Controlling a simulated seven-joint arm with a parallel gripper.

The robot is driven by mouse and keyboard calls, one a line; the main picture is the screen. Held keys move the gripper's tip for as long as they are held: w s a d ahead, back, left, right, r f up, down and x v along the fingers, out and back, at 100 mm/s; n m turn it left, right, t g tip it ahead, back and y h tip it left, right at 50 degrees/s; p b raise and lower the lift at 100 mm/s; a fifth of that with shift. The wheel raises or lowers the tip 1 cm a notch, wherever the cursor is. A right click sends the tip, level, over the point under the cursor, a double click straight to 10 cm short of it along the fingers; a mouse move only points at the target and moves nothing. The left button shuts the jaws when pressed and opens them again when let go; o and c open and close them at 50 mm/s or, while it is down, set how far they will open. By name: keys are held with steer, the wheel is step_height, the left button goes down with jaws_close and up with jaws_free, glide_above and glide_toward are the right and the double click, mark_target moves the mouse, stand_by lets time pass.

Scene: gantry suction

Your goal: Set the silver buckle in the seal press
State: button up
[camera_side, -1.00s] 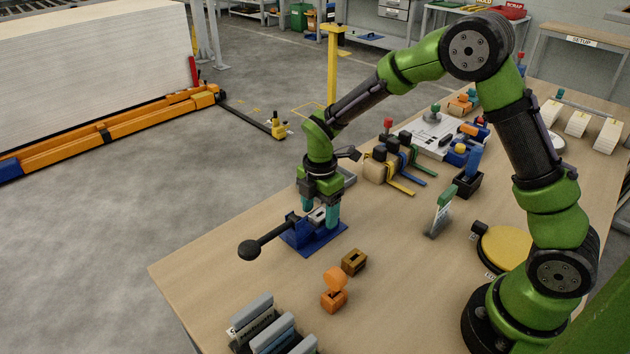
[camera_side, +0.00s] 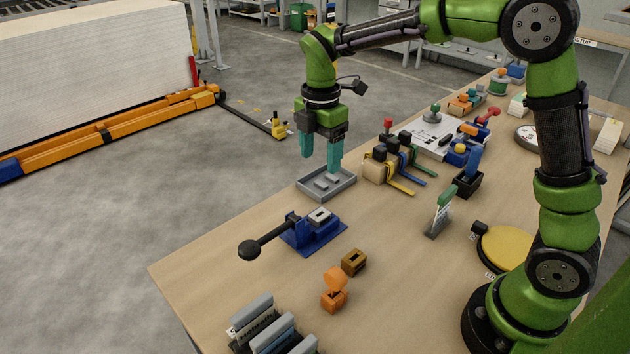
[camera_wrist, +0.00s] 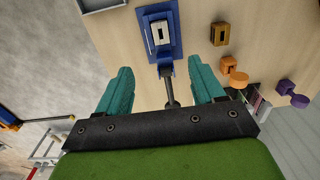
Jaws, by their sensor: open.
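The silver buckle (camera_side: 320,216) sits on the blue seal press (camera_side: 312,236), near the middle of its base. It also shows in the wrist view (camera_wrist: 160,33) as a pale block with a dark slot, within the blue press (camera_wrist: 168,52). The press's black lever with a round knob (camera_side: 250,250) sticks out to the left in the side view. My gripper (camera_side: 320,165), with teal fingers, is open and empty. It is raised clear above the press, over the grey tray (camera_side: 340,188) in the side view. Nothing is between the fingers.
A brown block (camera_side: 354,262) and an orange piece (camera_side: 334,290) stand in front of the press. Strapped tan blocks (camera_side: 385,172) and a black holder with a blue handle (camera_side: 467,183) stand to the right. Bare table lies between them.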

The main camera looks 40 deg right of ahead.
steer(key=shift+r, duration=0.95)
steer(key=s+d+r+m+t+y, duration=0.1)
steer(key=s+r+m+t, duration=0.1)
steer(key=s+m, duration=0.7)
steer(key=s+r+m+t+y, duration=0.1)
steer(key=s+m+t, duration=0.4)
steer(key=s+m, duration=0.5)
steer(key=r+m, duration=0.1)
steer(key=m, duration=0.2)
steer(key=shift+s+d+r, duration=0.2)
steer(key=shift+d+r, duration=0.1)
steer(key=shift+d, duration=0.05)
